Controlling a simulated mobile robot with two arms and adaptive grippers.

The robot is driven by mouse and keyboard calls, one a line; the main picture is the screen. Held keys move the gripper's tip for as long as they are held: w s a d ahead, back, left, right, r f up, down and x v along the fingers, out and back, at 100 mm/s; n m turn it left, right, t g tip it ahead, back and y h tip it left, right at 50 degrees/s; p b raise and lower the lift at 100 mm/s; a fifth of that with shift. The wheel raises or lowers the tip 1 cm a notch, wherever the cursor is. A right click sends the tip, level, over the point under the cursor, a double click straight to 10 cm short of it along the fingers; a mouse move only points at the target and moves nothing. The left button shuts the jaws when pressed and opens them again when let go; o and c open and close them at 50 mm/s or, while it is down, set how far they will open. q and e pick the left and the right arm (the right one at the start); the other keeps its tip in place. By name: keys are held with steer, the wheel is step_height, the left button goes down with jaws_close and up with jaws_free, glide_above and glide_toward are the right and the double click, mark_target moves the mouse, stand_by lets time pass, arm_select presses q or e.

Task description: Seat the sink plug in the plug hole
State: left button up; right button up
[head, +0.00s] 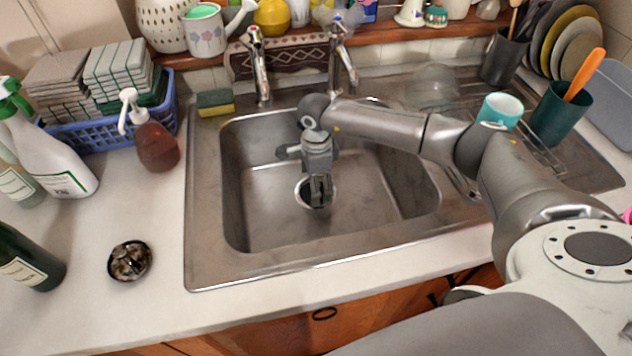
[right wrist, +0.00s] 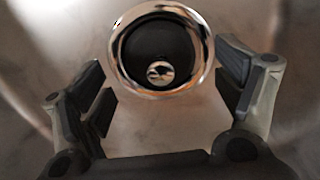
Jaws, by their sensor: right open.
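The plug hole (head: 303,193) is in the floor of the steel sink basin, partly hidden by my right gripper (head: 319,194) in the head view. In the right wrist view its bright chrome ring (right wrist: 205,50) surrounds a dark round face. The sink plug (right wrist: 158,45) appears to be this black disc with a small shiny knob, lying within the ring. I cannot tell whether it sits flush. My right gripper (right wrist: 166,88) points down over the hole, its fingers spread apart with nothing between them. My left gripper is not in view.
Two taps (head: 258,68) stand behind the basin. A soap bottle (head: 157,146) and a small dark bowl (head: 129,260) are on the left counter. A teal cup (head: 500,110) and a utensil holder (head: 558,118) stand on the right drainer. The basin floor around the hole is clear.

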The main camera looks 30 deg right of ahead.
step_height(320, 180, up, 7)
steer(key=shift+r+b, duration=0.1)
steer(key=shift+b, duration=0.35)
steer(key=shift+a, duration=0.1)
